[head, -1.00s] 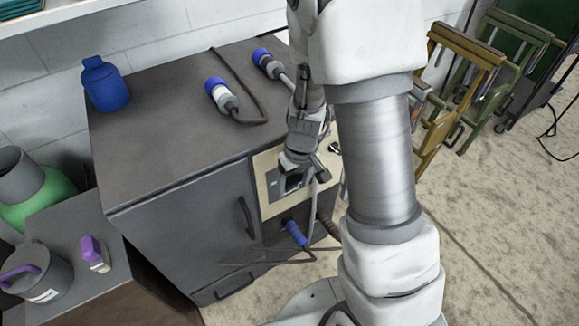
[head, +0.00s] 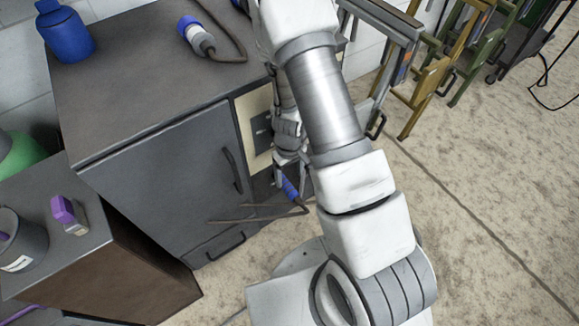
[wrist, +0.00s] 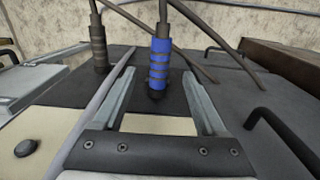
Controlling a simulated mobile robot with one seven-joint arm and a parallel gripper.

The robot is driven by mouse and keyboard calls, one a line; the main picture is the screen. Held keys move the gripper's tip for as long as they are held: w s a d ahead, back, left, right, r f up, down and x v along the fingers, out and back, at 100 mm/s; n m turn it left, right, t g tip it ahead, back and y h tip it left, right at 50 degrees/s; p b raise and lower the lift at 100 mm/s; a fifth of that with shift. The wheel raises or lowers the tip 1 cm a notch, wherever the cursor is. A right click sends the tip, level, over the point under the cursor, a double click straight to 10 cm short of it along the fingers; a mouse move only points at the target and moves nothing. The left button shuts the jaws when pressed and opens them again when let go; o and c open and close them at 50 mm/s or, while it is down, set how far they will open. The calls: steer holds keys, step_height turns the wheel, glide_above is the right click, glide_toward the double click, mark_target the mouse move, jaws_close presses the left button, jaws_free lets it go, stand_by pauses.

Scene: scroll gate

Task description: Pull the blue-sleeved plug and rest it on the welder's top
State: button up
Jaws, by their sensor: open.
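The blue-sleeved plug (wrist: 160,62) stands in the dark front panel of the grey cabinet, which appears to be the welder, with its cable running away from its free end. In the head view the plug (head: 290,188) shows just below my gripper (head: 287,165). In the wrist view my gripper (wrist: 158,78) is open, its fingers on either side of the plug with gaps to both. Whether the fingertips reach past the sleeve is hard to tell. The welder's top (head: 130,75) is flat and grey.
A dark-sleeved plug (wrist: 98,50) stands left of the blue one, and a grey cable runs beside my left finger. A blue-and-white connector (head: 196,36) and a blue bottle (head: 64,32) are on the top. A black handle (head: 232,170) sticks out nearby.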

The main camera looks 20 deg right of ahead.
mark_target(299, 200)
step_height(299, 200, down, 7)
steer(key=shift+f+b, duration=0.2)
steer(key=shift+b, duration=1)
jaws_close()
stand_by(1.1)
steer(key=shift+s, duration=0.25)
stand_by(0.5)
steer(key=shift+s+d+b, duration=0.25)
steer(key=shift+s+b, duration=0.3)
steer(key=shift+s, duration=0.05)
steer(key=shift+s+d+b, duration=0.2)
steer(key=shift+s+b, duration=0.4)
steer(key=shift+s, duration=0.05)
steer(key=shift+s+d+b, duration=0.25)
steer(key=shift+s+b, duration=0.3)
steer(key=shift+s, duration=0.2)
steer(key=shift+s, duration=0.1)
